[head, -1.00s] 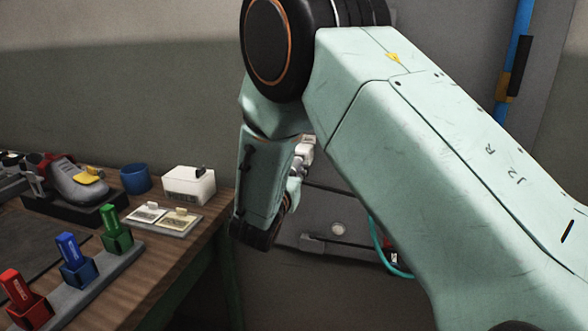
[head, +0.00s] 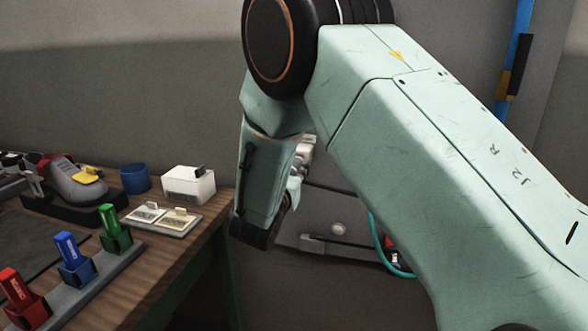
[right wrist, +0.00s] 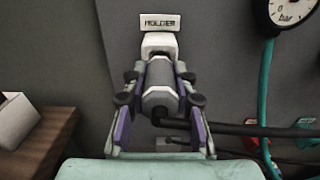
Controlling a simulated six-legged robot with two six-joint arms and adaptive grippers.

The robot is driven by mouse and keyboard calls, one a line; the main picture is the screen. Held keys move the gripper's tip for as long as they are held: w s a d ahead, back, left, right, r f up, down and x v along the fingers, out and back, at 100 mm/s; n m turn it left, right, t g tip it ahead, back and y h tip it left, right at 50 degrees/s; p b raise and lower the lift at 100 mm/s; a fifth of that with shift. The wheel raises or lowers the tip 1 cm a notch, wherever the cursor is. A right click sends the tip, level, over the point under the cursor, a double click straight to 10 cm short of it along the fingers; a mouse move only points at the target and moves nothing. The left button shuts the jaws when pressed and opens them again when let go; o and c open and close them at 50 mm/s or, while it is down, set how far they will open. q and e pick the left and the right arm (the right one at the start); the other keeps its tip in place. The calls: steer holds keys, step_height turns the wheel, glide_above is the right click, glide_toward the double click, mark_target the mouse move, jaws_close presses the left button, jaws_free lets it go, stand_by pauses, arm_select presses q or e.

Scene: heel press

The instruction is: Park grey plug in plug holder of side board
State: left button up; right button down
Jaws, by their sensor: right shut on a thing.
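The grey plug (right wrist: 158,92) is between the fingers of my right gripper (right wrist: 160,76) in the right wrist view, with a black cable running off to the right. My right gripper is shut on it. Just beyond the plug's far end is the white plug holder (right wrist: 160,44), under a plate (right wrist: 160,23) reading HOLDER on the grey side board (right wrist: 215,75). Plug and holder line up; I cannot tell whether the plug is inside it. In the head view my right arm hides most of this gripper and the plug. My left gripper is not in view.
A round gauge (right wrist: 293,12) and teal hose (right wrist: 265,95) are at the right of the board. The wooden bench (head: 150,270) at left carries a white box (head: 188,185), a blue cup (head: 135,178) and red, blue and green items in stands.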

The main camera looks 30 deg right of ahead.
steer(key=shift+w+d, duration=0.5)
steer(key=shift+d, duration=0.05)
steer(key=c, duration=1)
jaws_free()
steer(key=shift+a, duration=0.1)
steer(key=v, duration=0.7)
steer(key=shift+s, duration=0.2)
